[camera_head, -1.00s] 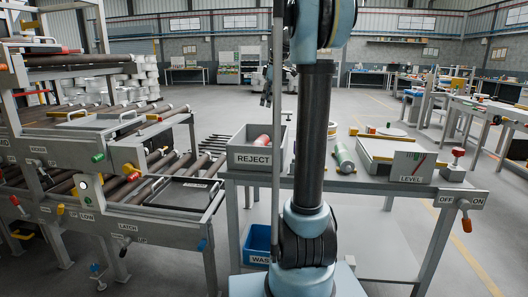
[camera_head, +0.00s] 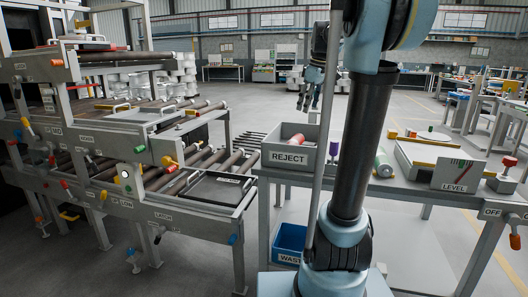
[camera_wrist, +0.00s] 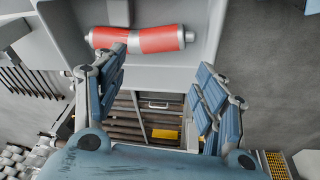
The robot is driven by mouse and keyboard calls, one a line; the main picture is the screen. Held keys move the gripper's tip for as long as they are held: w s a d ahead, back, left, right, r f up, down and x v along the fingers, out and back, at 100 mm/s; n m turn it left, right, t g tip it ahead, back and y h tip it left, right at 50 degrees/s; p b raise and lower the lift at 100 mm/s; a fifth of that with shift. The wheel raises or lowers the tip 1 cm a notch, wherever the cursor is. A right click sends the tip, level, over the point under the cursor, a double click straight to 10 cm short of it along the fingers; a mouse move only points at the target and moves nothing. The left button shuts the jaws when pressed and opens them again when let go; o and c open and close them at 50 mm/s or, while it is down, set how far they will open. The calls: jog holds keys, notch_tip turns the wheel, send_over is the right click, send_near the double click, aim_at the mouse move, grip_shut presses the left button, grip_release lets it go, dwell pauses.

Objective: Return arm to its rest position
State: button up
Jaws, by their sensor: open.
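My arm rises in front of the camera in the head view, with its dark column leaning slightly right. My gripper (camera_head: 305,105) hangs left of the upper arm, fingers downward, near the grey REJECT bin (camera_head: 290,156) in the picture. In the wrist view my gripper (camera_wrist: 163,65) has its two blue fingers spread wide with nothing between them. A red cylinder with silver ends (camera_wrist: 140,39) lies in the grey bin beyond the fingertips. It also shows in the bin in the head view (camera_head: 296,139). I cannot tell the exact gap between fingers and bin.
A roller rack with levers (camera_head: 130,175) stands at left. A blue WASTE bin (camera_head: 290,242) sits below.

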jog(key=s+f+m+h, duration=0.1)
jog(key=s+f+m, duration=1)
jog(key=s+f, duration=1.9)
jog(key=s, duration=0.3)
jog(key=shift+a+h, duration=0.3)
jog(key=shift+h, duration=0.1)
jog(key=shift+w+f, duration=0.1)
jog(key=shift+w+f, duration=0.2)
jog(key=shift+w, duration=0.25)
